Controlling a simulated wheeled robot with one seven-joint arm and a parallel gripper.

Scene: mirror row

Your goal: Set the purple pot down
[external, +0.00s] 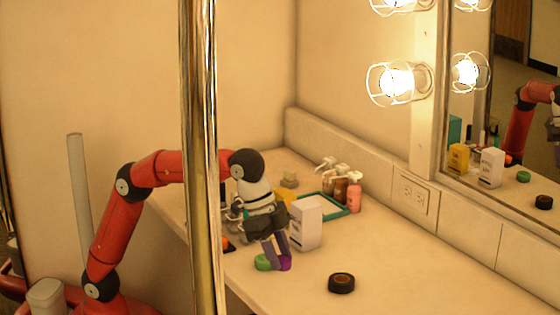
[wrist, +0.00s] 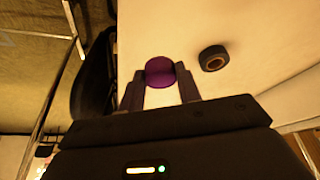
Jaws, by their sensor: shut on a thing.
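The purple pot (wrist: 160,72) is held between the two fingertips of my gripper (wrist: 160,80) in the wrist view. In the external view the purple pot (external: 285,263) shows at the lower end of my gripper (external: 275,255), low over the counter near its front edge. I cannot tell whether the pot touches the counter. A green round pot (external: 263,262) is just left of it, close by. My gripper is shut on the purple pot, and the fingers hide part of it.
A black roll (external: 341,283) lies to the right on the counter (external: 400,275), also in the wrist view (wrist: 213,58). Farther back are a teal tray (external: 345,212) and pump bottles (external: 354,192). A shiny pole (external: 199,150) crosses the foreground. The right counter is clear.

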